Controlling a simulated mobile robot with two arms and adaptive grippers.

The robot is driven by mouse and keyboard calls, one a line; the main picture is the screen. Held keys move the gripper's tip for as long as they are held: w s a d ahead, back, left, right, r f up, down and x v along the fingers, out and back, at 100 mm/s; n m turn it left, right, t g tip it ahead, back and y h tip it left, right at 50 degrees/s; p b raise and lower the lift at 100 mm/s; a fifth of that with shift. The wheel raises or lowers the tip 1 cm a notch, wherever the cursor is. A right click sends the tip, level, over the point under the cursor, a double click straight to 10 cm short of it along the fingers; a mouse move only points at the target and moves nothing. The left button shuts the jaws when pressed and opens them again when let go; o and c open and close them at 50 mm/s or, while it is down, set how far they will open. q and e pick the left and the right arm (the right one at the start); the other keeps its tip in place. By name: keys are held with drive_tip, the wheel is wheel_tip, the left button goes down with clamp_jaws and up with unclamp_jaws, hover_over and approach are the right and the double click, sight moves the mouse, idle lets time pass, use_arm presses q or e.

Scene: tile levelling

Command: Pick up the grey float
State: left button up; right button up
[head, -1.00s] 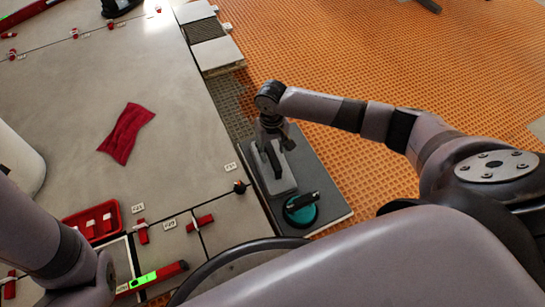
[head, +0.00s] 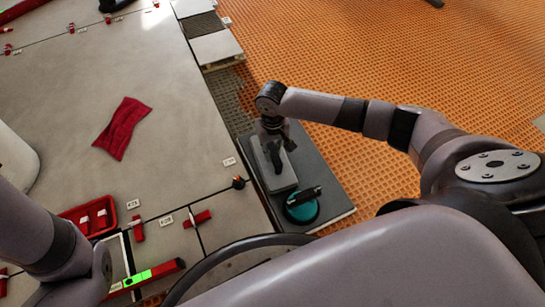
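The grey float (head: 285,178) lies on a dark grey board (head: 325,192) at the middle of the head view. It has a pale grey slab and a dark handle on top. My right gripper (head: 275,143) points down over the far end of the float, at its handle. The arm hides part of the fingers, and I cannot tell whether they have closed on the handle. My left arm comes in at the lower left, and its gripper fingers are not visible.
A teal round tool (head: 301,208) with a black handle sits on the board close to the float. Left are large grey tiles with a red cloth (head: 122,128), a red tray (head: 88,217) and a red level (head: 150,277). Orange matting (head: 370,60) lies right.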

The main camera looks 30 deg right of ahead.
clamp_jaws()
